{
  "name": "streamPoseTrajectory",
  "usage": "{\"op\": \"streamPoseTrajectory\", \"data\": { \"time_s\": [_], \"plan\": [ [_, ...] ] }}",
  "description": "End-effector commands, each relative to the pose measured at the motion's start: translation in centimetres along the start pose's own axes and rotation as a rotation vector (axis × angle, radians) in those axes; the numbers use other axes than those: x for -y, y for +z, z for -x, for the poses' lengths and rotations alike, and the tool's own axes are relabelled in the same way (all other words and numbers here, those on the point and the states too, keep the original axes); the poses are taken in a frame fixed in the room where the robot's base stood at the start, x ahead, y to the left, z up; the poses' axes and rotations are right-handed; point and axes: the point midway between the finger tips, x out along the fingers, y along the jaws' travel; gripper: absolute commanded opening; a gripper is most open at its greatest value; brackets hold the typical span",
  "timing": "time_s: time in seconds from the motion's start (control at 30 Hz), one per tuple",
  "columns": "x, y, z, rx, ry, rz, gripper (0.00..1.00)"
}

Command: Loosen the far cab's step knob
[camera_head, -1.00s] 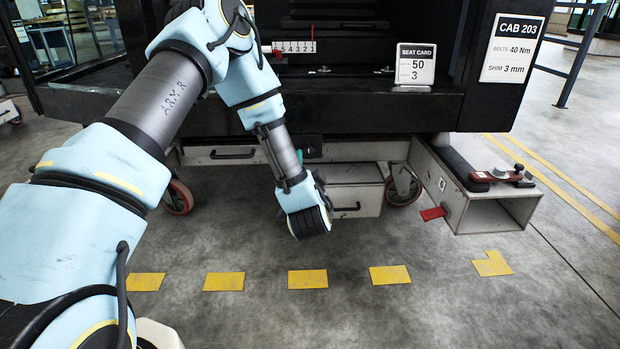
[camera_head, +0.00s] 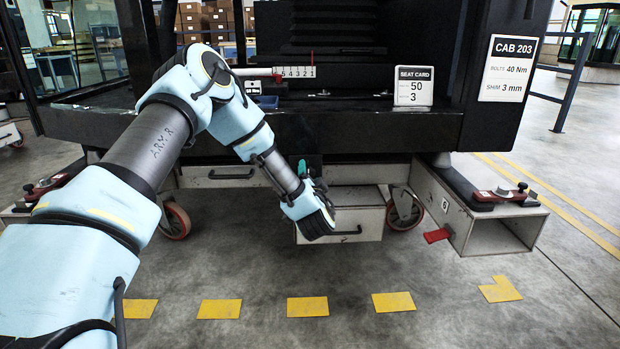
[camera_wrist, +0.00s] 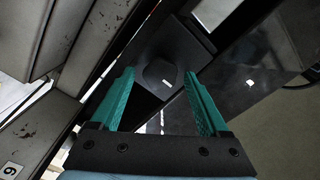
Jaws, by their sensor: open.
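A black cab marked CAB 203 (camera_head: 519,67) stands in front of me on a trolley. In the wrist view a dark rounded piece on a black square plate (camera_wrist: 172,62) lies just beyond and between my fingertips; it may be the step knob, but I cannot be sure. My gripper (camera_wrist: 160,76) is open, its two teal fingers apart with nothing held between them. In the head view my gripper (camera_head: 304,168) shows only as a bit of teal under the cab's lower edge, mostly hidden by my wrist.
A grey drawer box (camera_head: 352,218) and a caster wheel (camera_head: 403,212) sit close to my wrist. An open beam end with a red clamp (camera_head: 500,195) is to the right. A seat card (camera_head: 413,86) stands on the cab floor. The floor in front, with yellow marks (camera_head: 307,307), is clear.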

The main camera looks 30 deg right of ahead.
Motion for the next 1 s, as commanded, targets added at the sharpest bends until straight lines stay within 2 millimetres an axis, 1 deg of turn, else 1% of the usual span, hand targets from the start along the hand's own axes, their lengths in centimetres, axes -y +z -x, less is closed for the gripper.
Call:
{"op": "streamPoseTrajectory", "data": {
  "time_s": [0.27,0.37,0.9,0.97,1.0],
  "plan": [
    [0.02,-0.02,-0.17,0.000,0.000,0.000,0.79],
    [0.02,-0.02,-0.16,0.000,0.000,0.000,0.69],
    [0.04,-0.01,-0.15,0.000,0.000,0.000,0.08],
    [0.04,-0.01,-0.15,0.000,-0.001,0.000,0.01],
    [0.05,-0.01,-0.15,0.000,-0.001,0.000,0.00]
  ]
}}
